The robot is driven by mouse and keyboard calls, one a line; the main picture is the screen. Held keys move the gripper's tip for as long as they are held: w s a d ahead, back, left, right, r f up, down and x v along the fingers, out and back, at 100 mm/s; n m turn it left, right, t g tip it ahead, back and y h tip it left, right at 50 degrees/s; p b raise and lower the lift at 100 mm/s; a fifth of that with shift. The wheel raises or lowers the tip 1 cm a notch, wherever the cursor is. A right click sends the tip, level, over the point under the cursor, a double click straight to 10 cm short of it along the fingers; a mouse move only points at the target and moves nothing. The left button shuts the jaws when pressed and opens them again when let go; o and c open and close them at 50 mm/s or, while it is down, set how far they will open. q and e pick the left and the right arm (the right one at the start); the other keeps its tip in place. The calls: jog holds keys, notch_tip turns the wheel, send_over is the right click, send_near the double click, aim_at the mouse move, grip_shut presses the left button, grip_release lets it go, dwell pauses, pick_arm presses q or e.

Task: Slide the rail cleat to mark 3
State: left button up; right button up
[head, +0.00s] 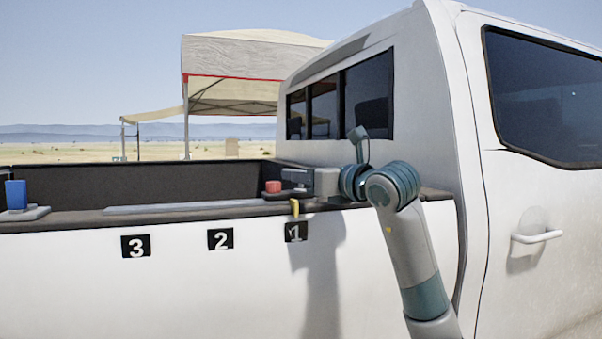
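A grey rail (185,208) lies along the top of the truck bed's side wall. At its right end is a red piece (273,187), apparently part of the rail cleat; a yellow pointer (294,207) hangs over the wall edge just above mark 1 (296,232). Mark 2 (220,239) and mark 3 (136,246) are black plates with white numerals further left. My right gripper (292,180) reaches in from the right, its dark fingers beside the red piece and above the pointer. The fingers hide part of the cleat; I cannot tell if they grip it. My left gripper is out of view.
A blue block (16,194) on a grey base stands on the wall top at the far left. The rail between it and the red piece looks clear. The white truck cab (430,100) rises close behind my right arm. A canopy (235,60) stands beyond.

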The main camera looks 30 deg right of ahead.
grip_shut()
dwell(1.4)
